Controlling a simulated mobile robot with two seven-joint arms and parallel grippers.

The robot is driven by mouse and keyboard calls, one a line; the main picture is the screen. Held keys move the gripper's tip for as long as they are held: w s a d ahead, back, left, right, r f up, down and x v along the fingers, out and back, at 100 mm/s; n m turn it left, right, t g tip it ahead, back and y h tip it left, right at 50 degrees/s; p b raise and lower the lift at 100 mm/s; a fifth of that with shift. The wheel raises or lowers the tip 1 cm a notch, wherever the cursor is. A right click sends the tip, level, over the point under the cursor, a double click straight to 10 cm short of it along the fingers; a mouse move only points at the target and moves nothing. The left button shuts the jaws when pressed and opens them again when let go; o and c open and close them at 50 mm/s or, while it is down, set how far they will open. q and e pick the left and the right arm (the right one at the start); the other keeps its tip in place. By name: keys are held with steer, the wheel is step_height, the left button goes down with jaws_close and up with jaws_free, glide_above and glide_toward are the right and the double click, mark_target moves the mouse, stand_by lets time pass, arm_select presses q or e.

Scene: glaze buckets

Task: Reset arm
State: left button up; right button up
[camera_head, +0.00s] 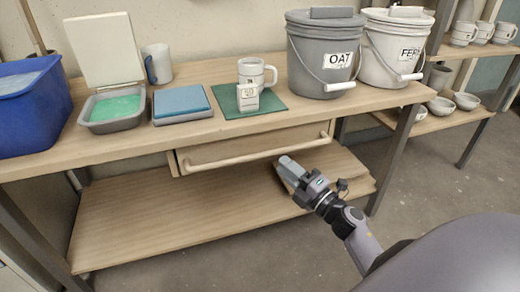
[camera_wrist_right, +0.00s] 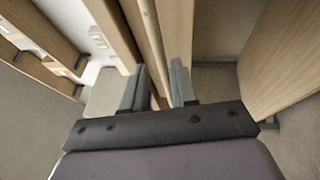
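My right gripper (camera_head: 287,165) is in front of the table, just below the wooden drawer handle (camera_head: 255,152). In the right wrist view its two fingers (camera_wrist_right: 160,88) stand apart with nothing clearly held between them. The drawer (camera_head: 225,146) under the tabletop looks slightly pulled out. My left gripper is in neither view.
On the table are a blue bin (camera_head: 28,105), an open tray with green contents (camera_head: 113,108), a blue pad (camera_head: 181,103), a mug (camera_head: 252,72) on a green mat (camera_head: 272,105), an OAT bucket (camera_head: 318,55) and a second bucket (camera_head: 392,48). A lower shelf (camera_head: 190,222) is bare.

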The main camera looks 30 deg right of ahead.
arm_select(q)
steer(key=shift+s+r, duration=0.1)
